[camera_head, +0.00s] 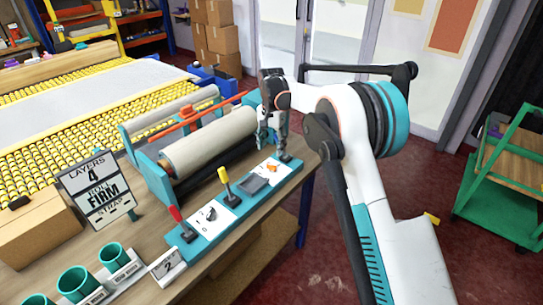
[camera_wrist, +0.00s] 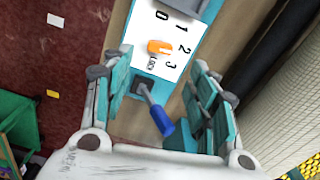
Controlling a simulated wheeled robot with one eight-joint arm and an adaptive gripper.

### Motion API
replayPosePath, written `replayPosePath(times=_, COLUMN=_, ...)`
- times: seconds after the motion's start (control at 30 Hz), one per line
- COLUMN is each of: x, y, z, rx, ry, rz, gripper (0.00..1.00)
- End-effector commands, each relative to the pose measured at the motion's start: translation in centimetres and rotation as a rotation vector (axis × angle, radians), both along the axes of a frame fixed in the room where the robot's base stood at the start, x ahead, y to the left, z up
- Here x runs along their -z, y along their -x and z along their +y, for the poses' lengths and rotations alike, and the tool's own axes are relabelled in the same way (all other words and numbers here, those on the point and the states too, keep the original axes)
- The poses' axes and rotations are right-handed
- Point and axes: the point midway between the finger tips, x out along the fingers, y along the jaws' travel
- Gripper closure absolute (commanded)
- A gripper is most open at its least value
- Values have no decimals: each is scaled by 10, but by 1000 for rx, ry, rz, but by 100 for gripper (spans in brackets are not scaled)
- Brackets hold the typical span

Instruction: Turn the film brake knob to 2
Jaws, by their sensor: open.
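The orange knob (camera_head: 272,168) sits on a white numbered plate at the right end of the teal control strip (camera_head: 205,232). In the wrist view the orange knob (camera_wrist: 158,47) lies beside the printed 0, 1, 2 and 3. I cannot tell surely which number it points at. A lever with a blue handle (camera_wrist: 162,120) stands next to the plate, between the fingers in the wrist view. My gripper (camera_head: 272,140) is open and points down over the strip's right end. Its fingers (camera_wrist: 155,72) appear apart from the knob.
Red (camera_head: 178,217) and yellow (camera_head: 224,178) levers stand along the strip. A fabric roll (camera_head: 210,140) lies behind it. A sign reading 4 and FIRM (camera_head: 98,190), a small card reading 2 (camera_head: 168,266) and teal cups (camera_head: 75,282) stand at left.

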Motion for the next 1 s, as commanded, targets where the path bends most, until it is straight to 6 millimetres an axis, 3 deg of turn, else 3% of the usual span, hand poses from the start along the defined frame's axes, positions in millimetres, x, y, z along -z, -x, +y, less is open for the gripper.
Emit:
replayPosePath(times=0.23, x=-28, y=0, z=0, rx=0, ry=0, rz=0, gripper=47)
replayPosePath(times=0.73, x=-40, y=3, z=-4, rx=-5, ry=-2, rz=-8, gripper=47)
replayPosePath(times=0.87, x=-66, y=13, z=-19, rx=-25, ry=-9, rz=-34, gripper=47)
replayPosePath(times=1.0, x=-106, y=34, z=-43, rx=-62, ry=-17, rz=-80, gripper=47)
